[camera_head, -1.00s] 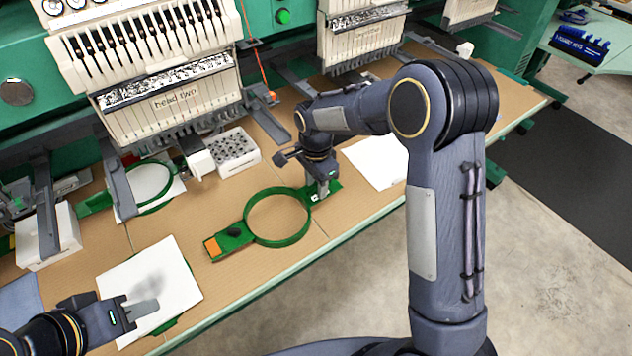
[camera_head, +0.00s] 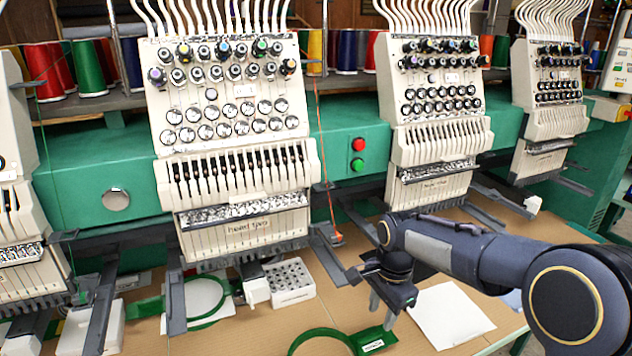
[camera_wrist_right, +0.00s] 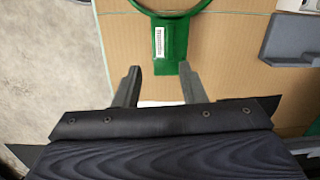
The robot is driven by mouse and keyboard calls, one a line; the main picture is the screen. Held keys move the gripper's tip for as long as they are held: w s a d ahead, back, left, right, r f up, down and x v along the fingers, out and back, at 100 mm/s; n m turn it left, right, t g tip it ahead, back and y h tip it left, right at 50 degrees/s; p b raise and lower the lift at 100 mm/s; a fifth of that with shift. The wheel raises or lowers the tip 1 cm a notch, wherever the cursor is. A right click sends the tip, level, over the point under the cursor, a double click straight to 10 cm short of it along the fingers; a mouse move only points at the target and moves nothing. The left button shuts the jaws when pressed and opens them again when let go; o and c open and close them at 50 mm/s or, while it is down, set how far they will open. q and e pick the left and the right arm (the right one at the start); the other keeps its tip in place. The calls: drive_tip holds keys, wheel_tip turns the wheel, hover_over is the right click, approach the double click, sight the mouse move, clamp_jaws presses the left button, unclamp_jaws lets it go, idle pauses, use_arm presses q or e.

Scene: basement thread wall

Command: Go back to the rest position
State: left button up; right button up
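My right gripper (camera_head: 382,308) points down over the brown table near the tab of a green hoop (camera_head: 376,341). In the right wrist view its two fingers (camera_wrist_right: 160,70) stand apart with nothing between them. The hoop's tab with a white label (camera_wrist_right: 169,44) lies just beyond the fingertips, apparently clear of them. The hoop's ring is cut off by the lower edge of the head view. My left gripper is not in view.
Sewing head two (camera_head: 240,150) and another head (camera_head: 435,110) stand behind the table. A white perforated block (camera_head: 289,281), a second green hoop (camera_head: 205,300) and a white sheet (camera_head: 448,314) lie near my right gripper. Grey arms (camera_head: 340,262) jut forward.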

drive_tip(key=s+d+r+n+t+y, duration=0.1)
drive_tip(key=s+n, duration=0.4)
drive_tip(key=s, duration=0.8)
drive_tip(key=s+d+r+n+t+y, duration=0.2)
drive_tip(key=s+n, duration=0.4)
drive_tip(key=s, duration=0.7)
drive_tip(key=shift+d+r+n+t, duration=0.35)
drive_tip(key=shift+d+t, duration=0.5)
drive_tip(key=shift+t, duration=0.35)
drive_tip(key=shift+s+r, duration=0.1)
